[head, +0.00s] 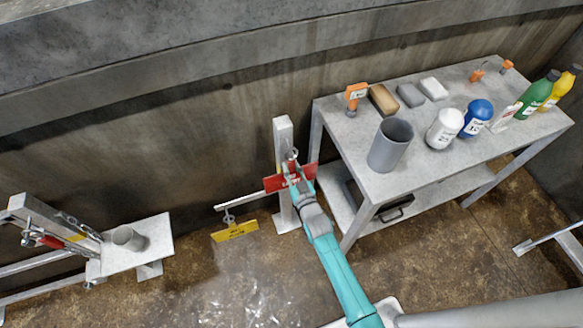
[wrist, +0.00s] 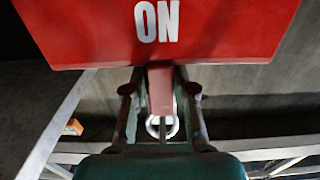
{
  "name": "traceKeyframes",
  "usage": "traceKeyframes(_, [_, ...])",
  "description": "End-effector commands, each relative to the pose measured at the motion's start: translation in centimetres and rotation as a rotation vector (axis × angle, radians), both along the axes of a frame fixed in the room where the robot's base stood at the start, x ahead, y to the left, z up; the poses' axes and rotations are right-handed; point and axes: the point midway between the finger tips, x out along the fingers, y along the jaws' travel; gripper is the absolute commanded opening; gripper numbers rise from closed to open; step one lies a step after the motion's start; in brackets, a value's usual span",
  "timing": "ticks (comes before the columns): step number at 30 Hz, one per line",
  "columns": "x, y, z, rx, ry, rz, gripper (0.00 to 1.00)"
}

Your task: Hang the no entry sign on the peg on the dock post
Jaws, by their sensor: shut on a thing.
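The red no entry sign (head: 274,183) with white letters is at the dock post in the head view. It also fills the top of the wrist view (wrist: 90,30), where part of its white lettering shows. My gripper (wrist: 160,90) is shut on a reddish tab at the sign's edge. In the head view my gripper (head: 298,182) covers part of the sign. The pale dock post (head: 283,132) stands upright behind the sign. A small metal ring or hook (head: 293,155) shows just above the sign. I cannot tell peg from ring, or whether they touch.
A yellow sign (head: 235,231) hangs from a low pale bar (head: 245,201) left of the post. A metal table (head: 345,150) with a grey cup (head: 391,145), bottles and blocks stands close on the right. A small stand (head: 158,230) is at left.

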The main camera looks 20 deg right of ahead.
Motion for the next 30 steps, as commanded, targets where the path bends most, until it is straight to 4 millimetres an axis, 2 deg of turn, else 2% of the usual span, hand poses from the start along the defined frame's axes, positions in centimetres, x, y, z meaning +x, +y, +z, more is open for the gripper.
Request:
traceKeyframes(3, [0.0, 0.0, 0.0, 0.0, -0.001, 0.0, 0.0])
traceKeyframes(4, [0.0, 0.0, 0.0, 0.0, -0.001, 0.0, 0.28])
traceKeyframes(7, [0.0, 0.0, 0.0, 0.0, -0.001, 0.0, 0.53])
traceKeyframes(8, [0.0, 0.0, 0.0, 0.0, -0.001, 0.0, 0.55])
traceKeyframes(20, [-0.7, 0.0, -0.1, 0.0, 0.001, 0.0, 0.55])
traceKeyframes(23, [-1.9, 0.0, -0.1, 0.0, 0.002, 0.0, 0.55])
traceKeyframes(30, [-6.4, 0.0, -0.1, 0.0, 0.001, 0.0, 0.55])
